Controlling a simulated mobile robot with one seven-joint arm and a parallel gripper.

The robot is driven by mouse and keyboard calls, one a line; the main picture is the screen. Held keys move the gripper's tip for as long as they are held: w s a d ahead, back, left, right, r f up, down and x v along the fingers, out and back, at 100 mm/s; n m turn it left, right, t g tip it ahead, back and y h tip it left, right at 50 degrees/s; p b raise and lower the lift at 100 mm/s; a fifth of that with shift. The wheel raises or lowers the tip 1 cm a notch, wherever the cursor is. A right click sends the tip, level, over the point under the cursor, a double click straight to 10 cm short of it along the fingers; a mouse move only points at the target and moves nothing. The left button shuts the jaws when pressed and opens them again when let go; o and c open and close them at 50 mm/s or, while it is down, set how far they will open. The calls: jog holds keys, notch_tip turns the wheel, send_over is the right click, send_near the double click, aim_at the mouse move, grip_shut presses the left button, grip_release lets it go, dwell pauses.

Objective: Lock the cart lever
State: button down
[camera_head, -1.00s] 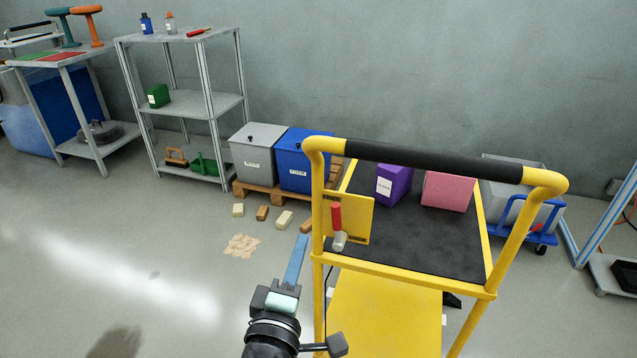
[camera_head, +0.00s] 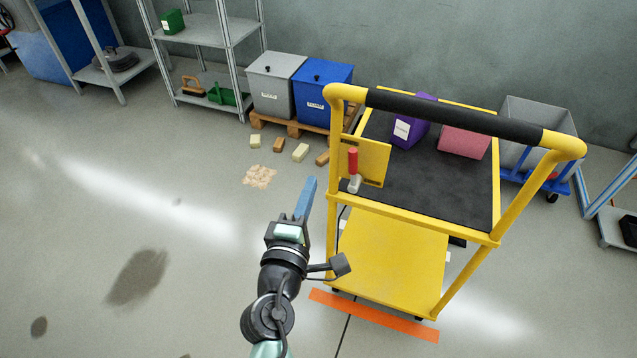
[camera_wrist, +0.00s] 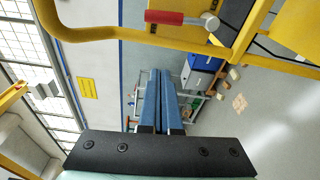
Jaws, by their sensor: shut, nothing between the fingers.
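The yellow cart (camera_head: 400,265) stands in the right half of the head view, with a black-gripped handlebar and a black top deck. The cart lever (camera_head: 353,162) has a red grip and a grey pivot. It is mounted by a yellow plate (camera_head: 375,163) on the cart's left side, red end up. In the wrist view the lever (camera_wrist: 180,19) lies across the top of the picture. My gripper (camera_head: 309,185) is just left of the cart, apart from the lever. In the wrist view its blue fingers (camera_wrist: 161,100) are close together and hold nothing.
A purple box (camera_head: 409,125) and a pink box (camera_head: 464,142) sit on the cart deck. Grey (camera_head: 275,85) and blue bins (camera_head: 322,92) stand on a pallet behind. Small blocks lie on the floor. An orange floor strip (camera_head: 375,316) lies before the cart.

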aim_at(353, 165)
jog(key=w+d, duration=0.1)
jog(key=w, duration=0.1)
jog(key=w+d, duration=0.1)
jog(key=w, duration=0.1)
jog(key=w+d, duration=0.2)
jog(key=w, duration=0.1)
jog(key=shift+r, duration=0.2)
jog(key=shift+s+d, duration=0.3)
jog(key=shift+d, duration=0.2)
jog(key=shift+s+d+m, duration=0.2)
jog(key=shift+d+m, duration=0.3)
jog(key=shift+m, duration=0.3)
jog(key=shift+s+d+r+m+h+b, duration=0.1)
jog(key=shift+s+d+m+h+b, duration=0.15)
jog(key=shift+d+m+b, duration=0.6)
jog(key=m+b, duration=0.1)
jog(key=d+m+b, duration=0.1)
jog(key=m, duration=0.1)
jog(key=d+m+t+b, duration=0.1)
jog(key=m+b, duration=0.1)
jog(key=shift+s+d+f+h, duration=0.2)
jog(key=shift+s+f+h, duration=0.05)
jog(key=shift+s+f, duration=0.15)
jog(key=m+b, duration=0.1)
jog(key=d+m+b, duration=0.1)
jog(key=m+b, duration=0.1)
jog(key=d+m+b, duration=0.1)
jog(key=shift+s+f+m+h+b, duration=0.3)
jog(key=shift+s+f+m, duration=0.05)
jog(key=shift+f, duration=0.05)
